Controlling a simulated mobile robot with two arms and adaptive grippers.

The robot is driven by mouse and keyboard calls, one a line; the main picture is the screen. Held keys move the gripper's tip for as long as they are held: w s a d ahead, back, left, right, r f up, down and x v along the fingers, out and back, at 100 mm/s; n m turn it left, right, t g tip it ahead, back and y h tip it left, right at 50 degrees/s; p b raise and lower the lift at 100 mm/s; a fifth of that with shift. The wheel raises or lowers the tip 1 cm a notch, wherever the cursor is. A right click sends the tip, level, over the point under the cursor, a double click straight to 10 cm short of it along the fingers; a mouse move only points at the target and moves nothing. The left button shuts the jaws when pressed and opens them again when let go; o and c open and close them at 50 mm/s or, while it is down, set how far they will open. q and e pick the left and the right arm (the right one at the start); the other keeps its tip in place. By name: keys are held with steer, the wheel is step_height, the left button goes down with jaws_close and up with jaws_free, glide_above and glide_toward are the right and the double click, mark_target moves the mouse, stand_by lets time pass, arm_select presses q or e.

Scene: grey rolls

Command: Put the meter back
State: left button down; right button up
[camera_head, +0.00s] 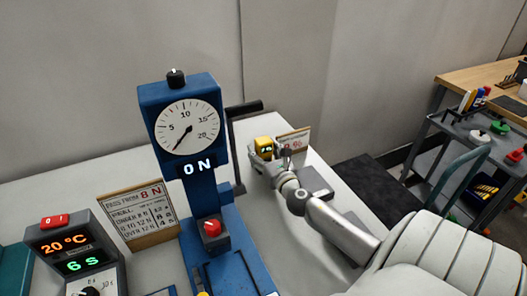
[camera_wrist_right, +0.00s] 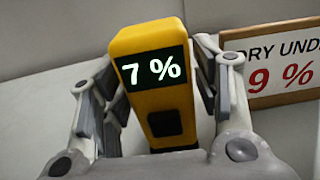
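The yellow meter (camera_head: 263,147) is at the far right part of the white table. It also shows large in the right wrist view (camera_wrist_right: 157,88), where its dark display reads 7 %. My right gripper (camera_wrist_right: 158,100) has one finger on each side of the meter. Narrow gaps seem to show beside its lower part, and I cannot tell whether the pads press on it. In the head view my right gripper (camera_head: 272,162) is small beside the meter. The meter's base is hidden, so I cannot tell whether it rests on the table. My left gripper is not in view.
A sign (camera_head: 297,141) reading 9 % stands close behind the meter, to its right. A card (camera_head: 138,213) and a timer unit (camera_head: 72,252) are further left. A tool cart (camera_head: 460,130) stands at right.

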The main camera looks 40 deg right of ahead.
stand_by(0.3)
steer(key=shift+r, duration=0.2)
steer(key=shift+s+a+f, duration=0.15)
steer(key=shift+s, duration=0.2)
steer(key=b+v, duration=0.1)
steer(key=v, duration=0.8)
steer(key=shift+s, duration=0.4)
steer(key=shift+v, duration=0.8)
